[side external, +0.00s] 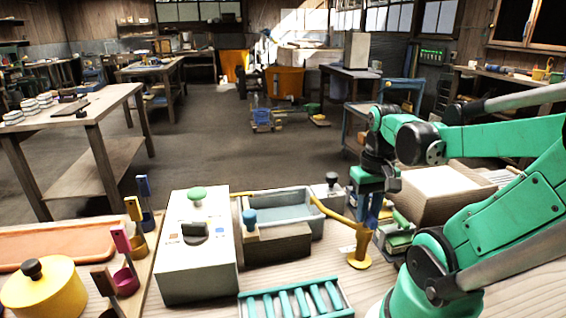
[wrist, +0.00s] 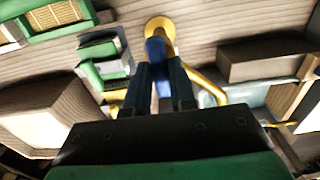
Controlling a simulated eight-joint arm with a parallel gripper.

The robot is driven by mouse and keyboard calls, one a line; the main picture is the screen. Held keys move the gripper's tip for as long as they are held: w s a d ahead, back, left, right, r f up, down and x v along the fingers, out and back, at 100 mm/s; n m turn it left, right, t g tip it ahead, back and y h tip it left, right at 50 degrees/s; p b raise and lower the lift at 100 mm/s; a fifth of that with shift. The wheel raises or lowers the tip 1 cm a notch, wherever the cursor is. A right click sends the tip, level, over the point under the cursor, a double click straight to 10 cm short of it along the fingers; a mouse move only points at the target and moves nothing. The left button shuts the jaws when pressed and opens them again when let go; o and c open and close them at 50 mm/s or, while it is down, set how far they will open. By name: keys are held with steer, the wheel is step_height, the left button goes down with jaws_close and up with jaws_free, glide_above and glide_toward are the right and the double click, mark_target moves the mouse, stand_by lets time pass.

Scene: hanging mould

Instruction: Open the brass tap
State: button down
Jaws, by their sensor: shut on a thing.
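The brass tap (side external: 359,260) stands on the bench right of the grey basin (side external: 287,196). It has a round yellow base, and its yellow spout reaches left over the basin rim. In the wrist view the tap's base (wrist: 160,27) shows beyond my fingertips, with the spout curving to the right. My gripper (side external: 368,218) points down over the tap. In the wrist view my gripper (wrist: 159,72) is shut on the tap's blue handle (wrist: 156,50), which sits between the two dark fingers. The fingers hide part of the handle and post.
Left of the basin is a white box (side external: 190,268) with a green knob and dark dial. A dark block with a blue knob (side external: 249,217) stands before the basin. A green-slatted rack (side external: 296,301) lies in front. A green-handled device (side external: 398,236) is close right of the tap.

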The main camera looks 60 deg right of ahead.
stand_by(0.4)
steer(key=c, duration=0.7)
jaws_free()
steer(key=shift+c, duration=0.2)
steer(key=shift+r, duration=0.1)
steer(key=shift+r, duration=2.7)
steer(key=w+a+f+n+t, duration=0.2)
steer(key=w+a+n+t, duration=0.5)
steer(key=w+a, duration=0.6)
steer(key=shift+w+a+f+n, duration=0.15)
steer(key=shift+a+f+n, duration=0.05)
steer(key=shift+a+n, duration=0.7)
